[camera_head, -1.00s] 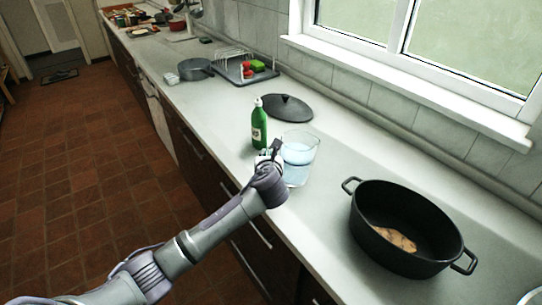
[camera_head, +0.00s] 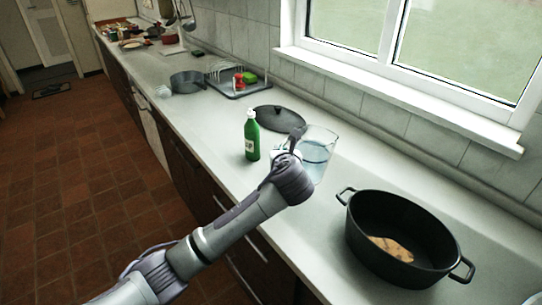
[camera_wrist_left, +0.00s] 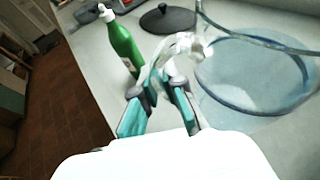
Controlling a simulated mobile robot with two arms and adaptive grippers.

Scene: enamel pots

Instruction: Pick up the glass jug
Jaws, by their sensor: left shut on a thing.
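The glass jug (camera_head: 317,150) is clear and holds pale blue water. In the head view it is above the counter, between the green bottle and the black pot. My left gripper (camera_head: 293,144) is at the jug's left side, shut on its handle. In the left wrist view the gripper's fingers (camera_wrist_left: 162,98) close on the clear handle, and the jug (camera_wrist_left: 255,75) fills the upper right. The water surface looks tilted in the head view. The gripper hides part of the jug's handle and lower left side. My right gripper is not in view.
A green bottle (camera_head: 251,138) stands just left of the jug. A black lid (camera_head: 279,118) lies behind it. A black pot (camera_head: 405,237) with brown food inside is at right. A dish rack (camera_head: 235,76) and grey pan (camera_head: 187,82) are farther back. The window wall bounds the counter.

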